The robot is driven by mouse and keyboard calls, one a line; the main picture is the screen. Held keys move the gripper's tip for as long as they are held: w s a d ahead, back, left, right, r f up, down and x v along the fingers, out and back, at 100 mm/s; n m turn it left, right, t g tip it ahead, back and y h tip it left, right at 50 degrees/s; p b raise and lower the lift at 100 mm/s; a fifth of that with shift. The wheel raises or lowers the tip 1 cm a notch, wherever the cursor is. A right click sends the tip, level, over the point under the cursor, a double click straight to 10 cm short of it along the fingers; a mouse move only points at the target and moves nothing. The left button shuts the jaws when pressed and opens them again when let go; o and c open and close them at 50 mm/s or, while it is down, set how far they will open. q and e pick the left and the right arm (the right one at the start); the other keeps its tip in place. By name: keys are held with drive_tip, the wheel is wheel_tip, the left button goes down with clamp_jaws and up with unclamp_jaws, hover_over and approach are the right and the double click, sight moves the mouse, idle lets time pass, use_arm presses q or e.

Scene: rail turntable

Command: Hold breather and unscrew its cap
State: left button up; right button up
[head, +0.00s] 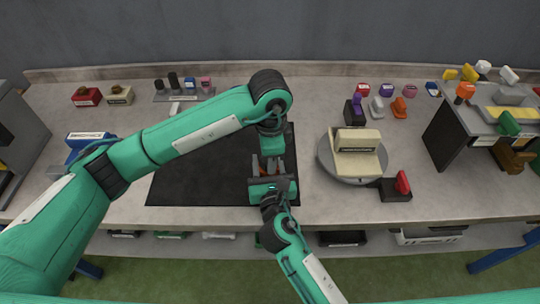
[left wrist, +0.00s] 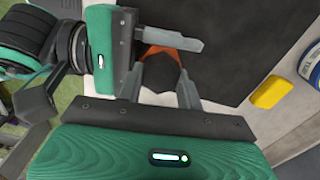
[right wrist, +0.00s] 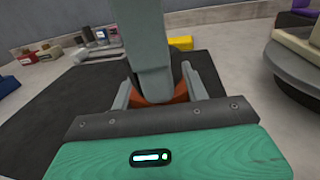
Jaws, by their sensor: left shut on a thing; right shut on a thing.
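The breather is mostly hidden between my two grippers over the dark mat, near the table's front. An orange part of it (right wrist: 163,94) shows between my right gripper's fingers in the right wrist view, and also in the left wrist view (left wrist: 168,50). A dark part (left wrist: 160,74) shows beside it in the left wrist view. My left gripper (head: 268,158) comes down from above and is shut on the breather. My right gripper (head: 270,178) reaches in from the front and is shut on its orange part. Which part is the cap I cannot tell.
A dark mat (head: 195,180) lies under the grippers. A round turntable (head: 328,163) bearing a cream block stands to the right, with a red-handled black block (head: 400,187) near it. A yellow block (left wrist: 271,93) lies beyond the mat. Several small items line the back.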

use_arm(q)
drive_tip(key=o, duration=1.2)
drive_tip(key=shift+c, duration=0.2)
drive_tip(key=shift+c, duration=0.7)
drive_tip(key=shift+o, duration=1.2)
drive_tip(key=shift+s, duration=0.1)
drive_tip(key=shift+r, duration=2)
